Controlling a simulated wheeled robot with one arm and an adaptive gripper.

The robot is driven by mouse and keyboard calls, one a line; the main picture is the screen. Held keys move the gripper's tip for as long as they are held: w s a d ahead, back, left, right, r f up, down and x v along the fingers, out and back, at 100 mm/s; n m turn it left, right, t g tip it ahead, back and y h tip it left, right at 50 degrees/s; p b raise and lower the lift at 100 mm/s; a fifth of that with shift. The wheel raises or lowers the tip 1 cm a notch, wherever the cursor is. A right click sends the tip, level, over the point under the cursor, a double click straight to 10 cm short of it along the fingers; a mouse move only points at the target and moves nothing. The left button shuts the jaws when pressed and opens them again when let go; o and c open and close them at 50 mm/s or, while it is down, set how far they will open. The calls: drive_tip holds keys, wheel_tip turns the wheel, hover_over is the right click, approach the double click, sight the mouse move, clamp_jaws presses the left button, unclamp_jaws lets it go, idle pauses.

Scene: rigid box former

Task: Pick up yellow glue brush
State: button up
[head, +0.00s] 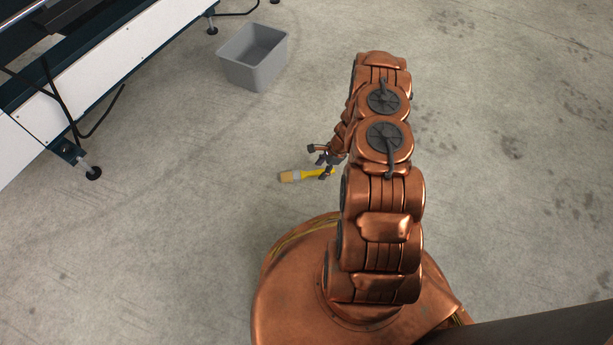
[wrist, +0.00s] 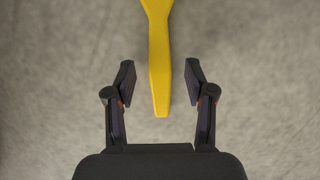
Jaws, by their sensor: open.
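The yellow glue brush (head: 312,174) lies flat on the concrete floor in the head view, its pale bristle end to the left and its yellow handle to the right. In the wrist view the yellow handle (wrist: 159,60) runs down from the top edge, and its tip lies between the fingers in the picture. The bristle end is out of that view. My gripper (wrist: 160,80) is open and empty, with one finger on each side of the handle and a gap on both sides. In the head view my gripper (head: 322,155) is over the handle end, partly hidden by my arm.
A grey open bin (head: 254,58) stands on the floor at the upper left. A white and dark machine frame (head: 110,75) with feet and hanging cables is at the far left. The floor around the brush is clear.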

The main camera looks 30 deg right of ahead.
drive_tip(key=shift+a+f, duration=0.15)
drive_tip(key=shift+f, duration=0.2)
drive_tip(key=shift+w, duration=0.1)
clamp_jaws()
